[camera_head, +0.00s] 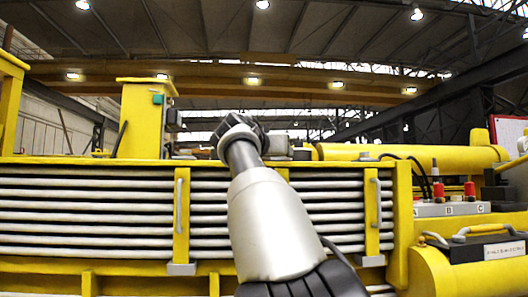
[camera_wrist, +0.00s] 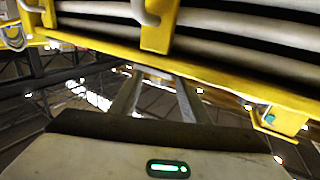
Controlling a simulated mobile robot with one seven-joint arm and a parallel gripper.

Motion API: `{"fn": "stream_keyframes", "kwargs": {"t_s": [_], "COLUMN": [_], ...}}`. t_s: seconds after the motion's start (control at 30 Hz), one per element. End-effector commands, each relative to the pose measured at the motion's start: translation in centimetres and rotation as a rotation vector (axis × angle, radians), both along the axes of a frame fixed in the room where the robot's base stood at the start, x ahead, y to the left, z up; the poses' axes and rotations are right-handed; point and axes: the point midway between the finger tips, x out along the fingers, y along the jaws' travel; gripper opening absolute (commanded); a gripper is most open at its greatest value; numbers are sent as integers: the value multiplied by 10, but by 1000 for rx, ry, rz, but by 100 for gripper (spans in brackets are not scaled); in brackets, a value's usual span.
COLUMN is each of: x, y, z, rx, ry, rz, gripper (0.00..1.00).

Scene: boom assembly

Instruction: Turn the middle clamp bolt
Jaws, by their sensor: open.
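The long yellow clamp frame (camera_head: 110,166) with stacked grey tubes (camera_head: 90,210) spans the head view. A left clamp bar (camera_head: 181,225) and a right clamp bar (camera_head: 372,225) with grey handles cross the tubes. My silver arm covers the middle, where only a sliver of yellow clamp (camera_head: 283,173) shows; I cannot make out the middle bolt. My gripper (camera_head: 240,132) is above the top rail. In the wrist view its two fingers (camera_wrist: 158,88) are apart with nothing between them, close to the yellow rail (camera_wrist: 220,70). A clamp bar with a handle (camera_wrist: 157,30) shows beyond the tips.
A yellow post (camera_head: 140,120) rises behind the frame at left. At right are a yellow cylinder (camera_head: 415,154), a box marked A, B, C (camera_head: 449,210) with red plugs, and a yellow case (camera_head: 480,272). The space above the rail beside my gripper looks open.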

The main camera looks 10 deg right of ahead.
Motion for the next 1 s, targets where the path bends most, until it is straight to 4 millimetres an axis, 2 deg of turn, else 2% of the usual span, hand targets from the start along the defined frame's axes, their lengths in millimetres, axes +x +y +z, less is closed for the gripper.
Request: {"fn": "stream_keyframes", "kwargs": {"t_s": [0.03,0.17,0.2,0.6,0.8,1.0], "x": [-10,-39,-45,-116,-133,-136], "y": [7,22,26,62,71,71], "z": [-6,-6,1,-1,-1,-1], "rx": [4,4,3,3,1,0], "ry": [-2,-2,-1,1,0,0], "rz": [5,7,8,7,3,-1], "gripper": [42,42,42,42,42,42]}}
